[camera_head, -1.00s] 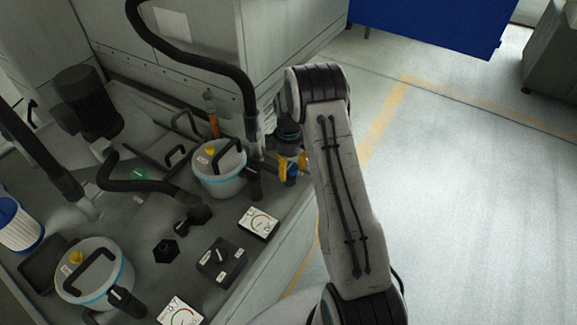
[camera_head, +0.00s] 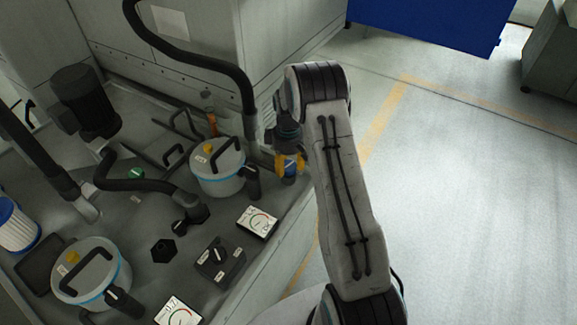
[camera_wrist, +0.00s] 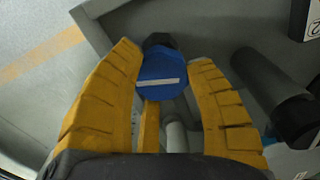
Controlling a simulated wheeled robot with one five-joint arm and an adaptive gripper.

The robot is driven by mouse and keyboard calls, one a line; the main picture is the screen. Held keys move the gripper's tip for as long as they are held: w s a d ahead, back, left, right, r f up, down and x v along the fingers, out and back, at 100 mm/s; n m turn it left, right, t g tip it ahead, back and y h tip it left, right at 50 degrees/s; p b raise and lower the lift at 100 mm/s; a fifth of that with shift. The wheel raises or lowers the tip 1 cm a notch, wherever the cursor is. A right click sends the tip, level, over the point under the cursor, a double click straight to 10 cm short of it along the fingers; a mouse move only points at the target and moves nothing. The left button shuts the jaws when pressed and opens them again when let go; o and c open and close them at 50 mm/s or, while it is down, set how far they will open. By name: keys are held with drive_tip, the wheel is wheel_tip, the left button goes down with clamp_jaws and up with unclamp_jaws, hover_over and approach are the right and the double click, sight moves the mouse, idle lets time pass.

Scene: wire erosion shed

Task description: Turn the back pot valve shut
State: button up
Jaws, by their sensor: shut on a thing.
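The back pot (camera_head: 218,178), white with a blue band, a dark handle and a yellow knob on its lid, stands on the grey bench. The back pot valve shows as a round blue knob (camera_wrist: 162,88) with a white line, on a dark fitting, in the wrist view. The line lies almost level across that picture. In the head view the blue knob (camera_head: 290,168) is right of the pot. My gripper (camera_head: 289,160), with yellow fingers, is shut on the knob from both sides; it also fills the wrist view (camera_wrist: 167,62). The knob's lower side is hidden.
A second pot (camera_head: 68,285) stands at the front left. Gauges (camera_head: 258,221), a black switch box (camera_head: 211,272), a thick black hose (camera_head: 135,184) and a motor (camera_head: 85,95) are on the bench. The floor to the right is clear.

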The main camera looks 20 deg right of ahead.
sight(289, 164)
drive_tip(key=m+b, duration=0.1)
drive_tip(key=m, duration=0.2)
drive_tip(key=shift+w+m, duration=0.1)
drive_tip(key=shift+m, duration=0.3)
drive_tip(key=m, duration=0.3)
drive_tip(key=shift+b, duration=0.3)
drive_tip(key=m, duration=0.4)
drive_tip(key=shift+w+m+b, duration=0.1)
drive_tip(key=shift+m+b, duration=0.2)
drive_tip(key=shift+m, duration=0.1)
drive_tip(key=shift+d+r+m, duration=0.1)
drive_tip(key=shift+m, duration=1.4)
drive_tip(key=shift+d+m, duration=0.1)
drive_tip(key=shift+m, duration=0.2)
drive_tip(key=o, duration=0.9)
drive_tip(key=shift+o, duration=1.4)
wheel_tip(289, 164, up, 12)
